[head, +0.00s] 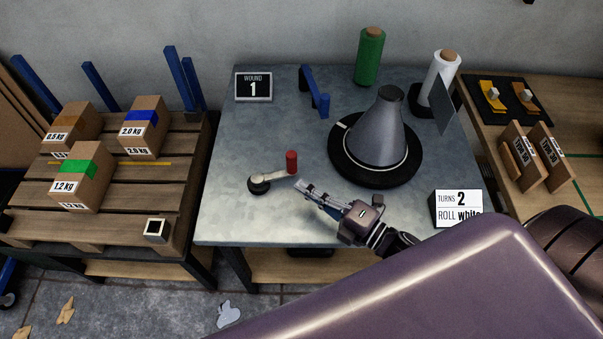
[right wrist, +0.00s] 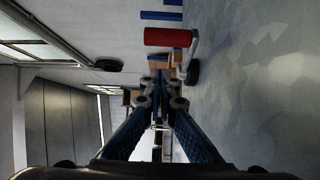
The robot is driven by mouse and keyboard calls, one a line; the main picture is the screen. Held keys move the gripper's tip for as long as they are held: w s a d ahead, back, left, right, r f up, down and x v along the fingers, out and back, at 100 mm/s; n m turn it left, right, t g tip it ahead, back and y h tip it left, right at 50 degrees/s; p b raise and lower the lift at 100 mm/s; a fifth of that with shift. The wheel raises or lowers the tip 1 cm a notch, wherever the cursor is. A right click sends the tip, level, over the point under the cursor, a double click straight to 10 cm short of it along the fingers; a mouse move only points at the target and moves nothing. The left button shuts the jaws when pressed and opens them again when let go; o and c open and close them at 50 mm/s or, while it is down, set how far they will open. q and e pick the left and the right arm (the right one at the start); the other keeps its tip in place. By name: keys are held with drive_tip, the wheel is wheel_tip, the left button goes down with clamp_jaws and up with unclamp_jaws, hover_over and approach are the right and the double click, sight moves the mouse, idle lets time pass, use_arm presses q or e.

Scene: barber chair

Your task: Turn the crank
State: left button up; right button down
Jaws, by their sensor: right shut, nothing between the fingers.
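The crank (head: 272,178) lies on the grey table (head: 226,210), left of the middle. It has a black hub at its left end, a pale arm, and an upright red handle (head: 291,161) at its right end. My right gripper (head: 306,190) is shut and empty, in front of and just right of the red handle, apart from it in the picture. In the right wrist view the red handle (right wrist: 170,37) appears sideways, above and beyond the fingertips. A black counter sign (head: 253,86) reads "WOUND 1". A card (head: 459,209) reads "TURNS 2, ROLL white". My left gripper does not show.
A grey cone on a black round base (head: 340,172) stands right of the crank. A green roll (head: 370,56), a white roll (head: 441,76) and a blue bracket (head: 315,92) stand behind. A pallet (head: 115,196) with boxes is at the left. The table's front left is clear.

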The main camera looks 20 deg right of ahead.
sight(291, 165)
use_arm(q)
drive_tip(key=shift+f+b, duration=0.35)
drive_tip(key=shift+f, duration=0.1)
use_arm(e)
drive_tip(key=shift+w+d, duration=0.2)
drive_tip(key=shift+w, duration=0.9)
drive_tip(key=shift+w+d, duration=0.15)
drive_tip(key=shift+w, duration=0.95)
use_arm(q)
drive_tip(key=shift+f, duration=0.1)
use_arm(e)
drive_tip(key=shift+w+d, duration=0.1)
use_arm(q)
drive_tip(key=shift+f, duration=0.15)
use_arm(e)
drive_tip(key=shift+w+d+n+g+y, duration=0.15)
drive_tip(key=shift+w+n+g+y, duration=0.1)
drive_tip(key=shift+n+g+y, duration=0.2)
